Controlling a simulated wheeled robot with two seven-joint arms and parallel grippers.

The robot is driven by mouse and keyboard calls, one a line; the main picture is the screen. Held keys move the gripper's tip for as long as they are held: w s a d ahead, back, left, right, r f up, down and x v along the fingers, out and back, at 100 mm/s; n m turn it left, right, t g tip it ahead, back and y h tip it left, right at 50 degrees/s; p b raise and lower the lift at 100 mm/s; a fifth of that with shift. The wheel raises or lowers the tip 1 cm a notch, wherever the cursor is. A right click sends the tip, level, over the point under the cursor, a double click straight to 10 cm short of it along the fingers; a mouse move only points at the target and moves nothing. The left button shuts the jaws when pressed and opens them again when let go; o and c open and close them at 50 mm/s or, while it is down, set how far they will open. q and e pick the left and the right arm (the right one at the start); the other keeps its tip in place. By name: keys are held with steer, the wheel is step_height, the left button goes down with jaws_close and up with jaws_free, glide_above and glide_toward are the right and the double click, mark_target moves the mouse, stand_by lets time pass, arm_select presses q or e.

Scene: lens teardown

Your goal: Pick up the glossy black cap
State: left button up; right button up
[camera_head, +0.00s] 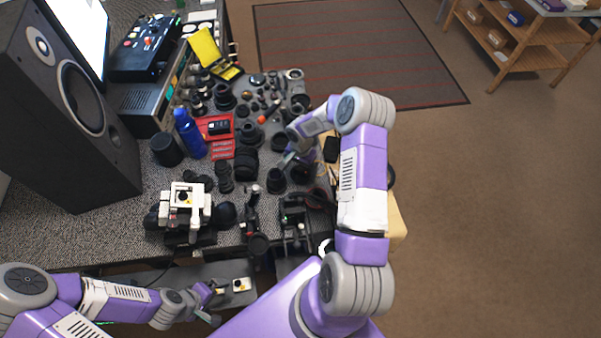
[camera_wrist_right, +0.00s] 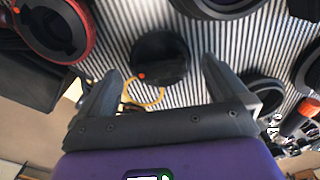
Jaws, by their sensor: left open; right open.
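In the right wrist view a round black cap-like disc (camera_wrist_right: 160,57) lies on the striped grey surface, just beyond and between my right fingertips, apart from them. I cannot tell for sure that it is the glossy cap. A thin yellow cord and a small orange dot show at its lower left edge. My right gripper (camera_wrist_right: 160,72) is open and empty. In the head view my right gripper (camera_head: 288,158) is over the right part of the table, mostly hidden by its own wrist. My left gripper (camera_head: 214,304) is open at the lower left, below the table's front edge.
Many dark lens parts crowd the table. A red-rimmed ring (camera_wrist_right: 55,28) and a dark ring (camera_wrist_right: 262,95) flank the disc.

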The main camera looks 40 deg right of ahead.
step_height(320, 180, down, 2)
steer(key=shift+f, duration=0.1)
steer(key=c, duration=0.9)
